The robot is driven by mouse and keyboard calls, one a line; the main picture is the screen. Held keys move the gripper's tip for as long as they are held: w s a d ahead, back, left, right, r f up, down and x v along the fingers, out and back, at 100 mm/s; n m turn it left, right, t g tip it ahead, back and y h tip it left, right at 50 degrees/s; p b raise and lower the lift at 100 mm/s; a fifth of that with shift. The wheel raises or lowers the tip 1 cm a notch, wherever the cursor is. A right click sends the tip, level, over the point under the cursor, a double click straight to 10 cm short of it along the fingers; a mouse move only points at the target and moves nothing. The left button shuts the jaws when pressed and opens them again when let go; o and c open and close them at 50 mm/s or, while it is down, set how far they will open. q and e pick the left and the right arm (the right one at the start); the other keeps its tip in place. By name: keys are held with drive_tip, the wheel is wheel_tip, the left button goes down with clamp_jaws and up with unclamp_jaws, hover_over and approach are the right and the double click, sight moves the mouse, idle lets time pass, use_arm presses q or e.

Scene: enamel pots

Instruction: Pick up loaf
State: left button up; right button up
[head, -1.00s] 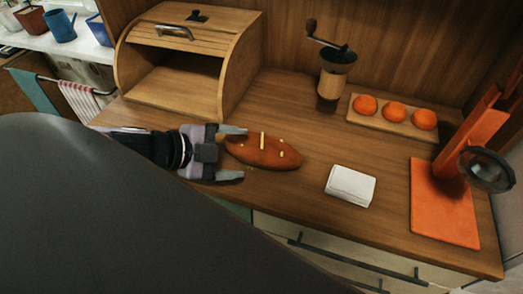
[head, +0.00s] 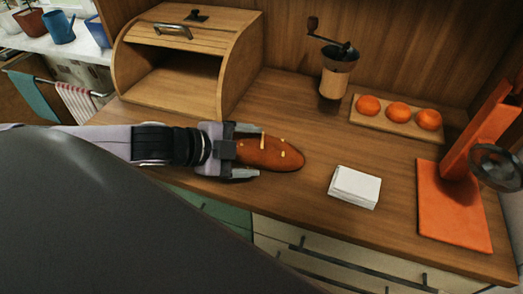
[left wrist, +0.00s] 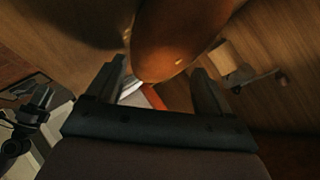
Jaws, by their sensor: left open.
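The loaf (head: 272,153) is a brown, oval bread with pale score marks, lying on the wooden counter in the head view. My left gripper (head: 248,151) comes in from the left, with one finger along each long side of the loaf's left end. Its jaws are open. In the left wrist view the loaf (left wrist: 178,40) looms large in front of the two dark fingers (left wrist: 165,88), with its end between or just beyond them; I cannot tell whether they touch it.
A bread box (head: 186,60) with its lid raised stands behind my left gripper. A white folded stack (head: 355,187) lies right of the loaf.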

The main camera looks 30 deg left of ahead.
use_arm(q)
drive_tip(key=shift+w+d+f, duration=0.3)
drive_tip(key=shift+w, duration=0.1)
drive_tip(key=c, duration=0.8)
drive_tip(key=shift+r, duration=0.1)
drive_tip(key=shift+c, duration=1.3)
drive_tip(key=shift+r, duration=0.1)
